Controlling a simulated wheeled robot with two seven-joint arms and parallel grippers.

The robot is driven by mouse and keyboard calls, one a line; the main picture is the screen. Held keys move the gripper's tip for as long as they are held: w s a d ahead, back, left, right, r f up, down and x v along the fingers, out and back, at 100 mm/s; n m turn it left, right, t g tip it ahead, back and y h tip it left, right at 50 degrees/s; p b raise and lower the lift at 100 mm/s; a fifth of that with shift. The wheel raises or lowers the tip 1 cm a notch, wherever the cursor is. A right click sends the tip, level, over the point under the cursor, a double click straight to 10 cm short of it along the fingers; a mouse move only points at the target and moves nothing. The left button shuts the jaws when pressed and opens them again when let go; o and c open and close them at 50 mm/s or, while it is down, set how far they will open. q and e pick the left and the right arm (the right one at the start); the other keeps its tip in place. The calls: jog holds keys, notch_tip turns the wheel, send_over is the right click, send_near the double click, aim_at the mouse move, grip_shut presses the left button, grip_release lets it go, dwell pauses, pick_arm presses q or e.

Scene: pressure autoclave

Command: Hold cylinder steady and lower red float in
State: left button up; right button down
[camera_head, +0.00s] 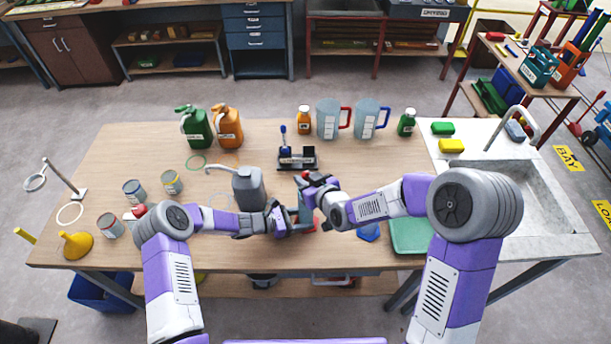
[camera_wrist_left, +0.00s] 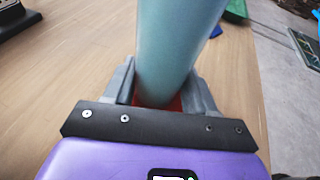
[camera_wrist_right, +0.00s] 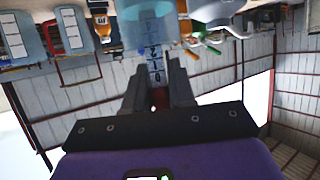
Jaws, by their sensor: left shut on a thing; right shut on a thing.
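A tall blue-grey cylinder (camera_head: 305,214) stands on the table at the front middle, with red at its foot. My left gripper (camera_head: 286,220) is shut around its lower part; the left wrist view shows the pale teal wall (camera_wrist_left: 178,45) between the two fingers. My right gripper (camera_head: 308,184) is higher, near the cylinder's top, with a bit of red at its tips. In the right wrist view its fingers are shut on a narrow piece with a small red part (camera_wrist_right: 160,98), which I take as the red float. How far it is inside the cylinder I cannot tell.
A grey jug (camera_head: 248,188) stands left of the cylinder, and a dark stand with a blue handle (camera_head: 297,159) behind it. A green tray (camera_head: 410,234) lies right. Two measuring jugs (camera_head: 328,118) (camera_head: 367,118) stand at the back. The table's front edge is close.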

jog(key=shift+f, duration=0.4)
jog(key=c, duration=0.9)
grip_release()
jog(key=shift+o, duration=0.2)
jog(key=v, duration=1.2)
pick_arm(q)
jog(key=o, duration=0.9)
